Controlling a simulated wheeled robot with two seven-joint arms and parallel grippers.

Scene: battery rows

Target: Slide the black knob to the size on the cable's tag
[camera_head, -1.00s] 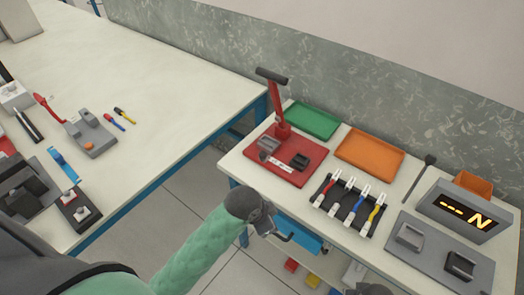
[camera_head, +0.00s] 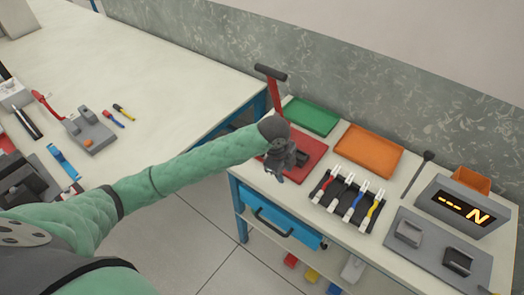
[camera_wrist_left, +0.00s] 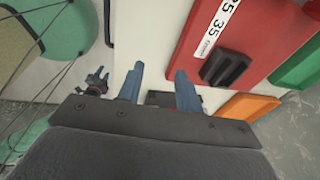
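The red crimping tool has a red base (camera_head: 314,150) and an upright lever with a dark handle (camera_head: 271,73). The black knob (camera_wrist_left: 225,67) sits on this base beside a white scale strip (camera_wrist_left: 218,25), where "25" and "35" are readable. In the head view the knob (camera_head: 302,158) is partly behind my left gripper (camera_head: 278,172). This gripper is above the base's front edge. In the left wrist view its fingers (camera_wrist_left: 158,88) are apart and empty, clear of the knob.
A display (camera_head: 465,208) reading "--- N" stands at right, behind a grey plate (camera_head: 438,245). A blue drawer (camera_head: 280,222) is under the table's front edge.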

